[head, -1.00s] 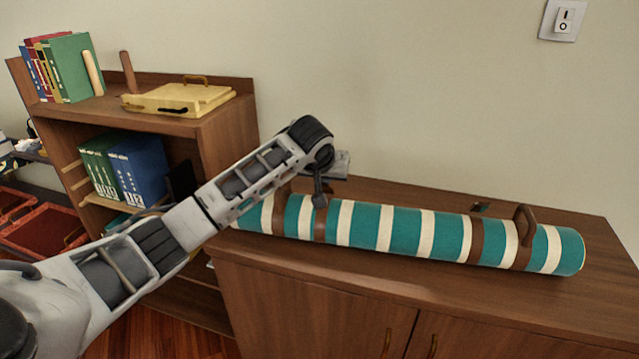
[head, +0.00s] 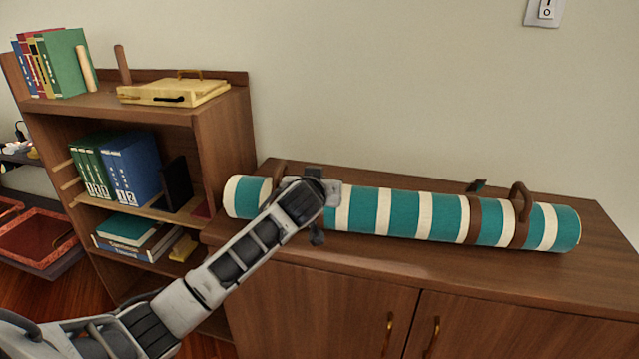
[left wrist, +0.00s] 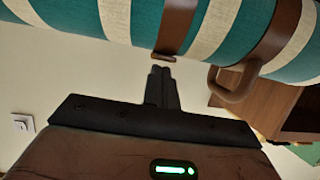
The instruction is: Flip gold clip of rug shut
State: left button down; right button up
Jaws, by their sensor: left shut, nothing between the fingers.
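The rolled rug (head: 400,213), striped teal and white, lies along the cabinet top. Brown straps circle it, with a brown handle (head: 520,196) near its right end and another handle (head: 279,174) near its left. A small dark clip piece (head: 477,186) sticks up behind the right strap. In the left wrist view, a small gold-brown clip (left wrist: 163,57) sits at the end of a brown strap (left wrist: 177,24). My left gripper (left wrist: 162,72) is shut and empty, its tips just short of that clip; contact is unclear. In the head view my wrist hides the rug's left strap and my fingertips.
The rug rests on a wooden cabinet (head: 350,262) against the wall. A shelf unit (head: 222,140) on the left holds books and a yellow case (head: 172,93). The cabinet top in front of the rug's right half is clear.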

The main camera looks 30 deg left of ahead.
pick_arm(q)
jog(key=shift+w+r, duration=0.1)
jog(key=shift+r, duration=0.15)
pick_arm(e)
jog(key=shift+a+r, duration=0.1)
jog(key=shift+r, duration=0.1)
pick_arm(q)
jog(key=shift+w+a, duration=0.1)
jog(key=shift+w+a+r, duration=0.15)
jog(key=shift+w, duration=0.4)
pick_arm(e)
jog(key=shift+f, duration=0.1)
